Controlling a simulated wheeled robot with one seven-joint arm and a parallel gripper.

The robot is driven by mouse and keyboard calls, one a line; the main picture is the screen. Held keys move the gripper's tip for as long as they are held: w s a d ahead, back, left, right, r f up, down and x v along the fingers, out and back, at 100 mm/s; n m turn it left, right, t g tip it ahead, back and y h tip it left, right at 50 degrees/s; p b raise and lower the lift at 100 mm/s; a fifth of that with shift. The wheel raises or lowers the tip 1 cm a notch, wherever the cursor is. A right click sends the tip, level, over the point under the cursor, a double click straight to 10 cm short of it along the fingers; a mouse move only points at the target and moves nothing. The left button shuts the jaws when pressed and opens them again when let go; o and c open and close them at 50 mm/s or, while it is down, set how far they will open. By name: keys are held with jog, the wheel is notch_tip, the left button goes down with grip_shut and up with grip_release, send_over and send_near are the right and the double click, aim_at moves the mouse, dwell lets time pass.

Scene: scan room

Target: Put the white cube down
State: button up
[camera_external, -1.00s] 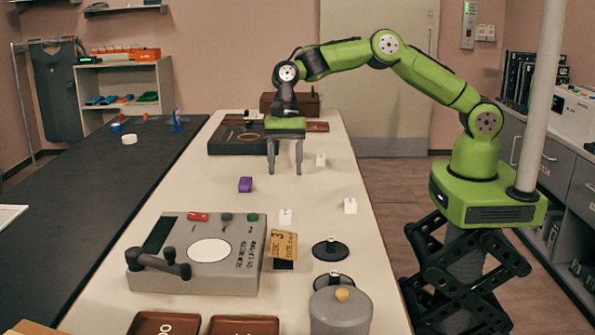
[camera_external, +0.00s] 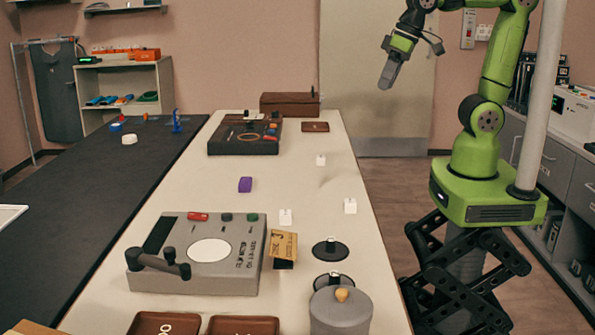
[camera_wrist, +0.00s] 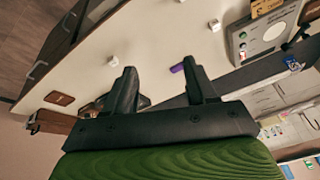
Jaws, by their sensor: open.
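Several small white cubes stand on the cream table (camera_external: 225,190). One white cube (camera_external: 321,160) is toward the far right side, one (camera_external: 285,217) is nearer the middle, and one (camera_external: 350,206) is by the right edge. My gripper (camera_external: 388,80) is raised high, beyond the table's right side and well clear of the cubes. In the wrist view my gripper (camera_wrist: 160,82) has its two dark fingers spread apart with nothing held. That view also shows a white cube (camera_wrist: 113,60) near the left finger and another white cube (camera_wrist: 215,25) farther up.
A purple block (camera_external: 245,185) lies mid-table. A dark device (camera_external: 230,147) and brown box (camera_external: 290,104) stand at the far end.

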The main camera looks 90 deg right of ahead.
jog(key=s+d+f+n, duration=0.1)
jog(key=s+n, duration=0.1)
jog(key=s, duration=0.3)
jog(key=s+d+f+n+t, duration=0.1)
jog(key=s+f+n, duration=0.1)
jog(key=s, duration=0.3)
jog(key=shift+s+d, duration=0.35)
jog(key=shift+r+p, duration=0.5)
jog(key=shift+p, duration=0.05)
jog(key=shift+o, duration=0.5)
